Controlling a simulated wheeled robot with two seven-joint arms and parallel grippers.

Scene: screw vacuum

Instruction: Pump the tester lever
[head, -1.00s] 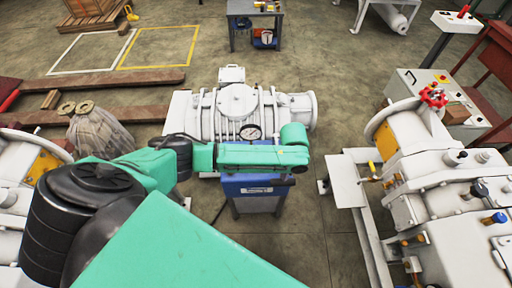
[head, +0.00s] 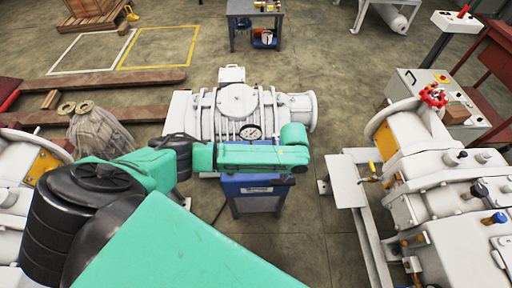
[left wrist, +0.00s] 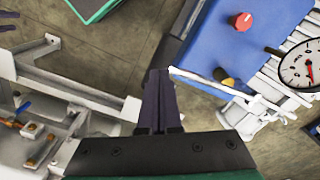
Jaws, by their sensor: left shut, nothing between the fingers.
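The tester is a blue cart (head: 254,203) with a round white gauge (head: 251,132), in the middle of the head view. In the left wrist view its blue top (left wrist: 225,35) carries a red knob (left wrist: 242,21), and the gauge (left wrist: 303,64) is at the right. A dark bar (left wrist: 184,32), apparently the lever, runs along the left edge of the blue top. My left gripper (left wrist: 158,78) is shut and empty, its fingertips close to the bar's near end. I cannot tell whether they touch. In the head view my green arm hides part of the tester. My right gripper is not in view.
A white pump (head: 237,101) stands right behind the tester. A large white machine with a red handwheel (head: 434,96) fills the right, with a white plate (head: 346,181) on its frame. Bare floor lies between the tester and that frame. Wooden beams (head: 110,84) lie at the left.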

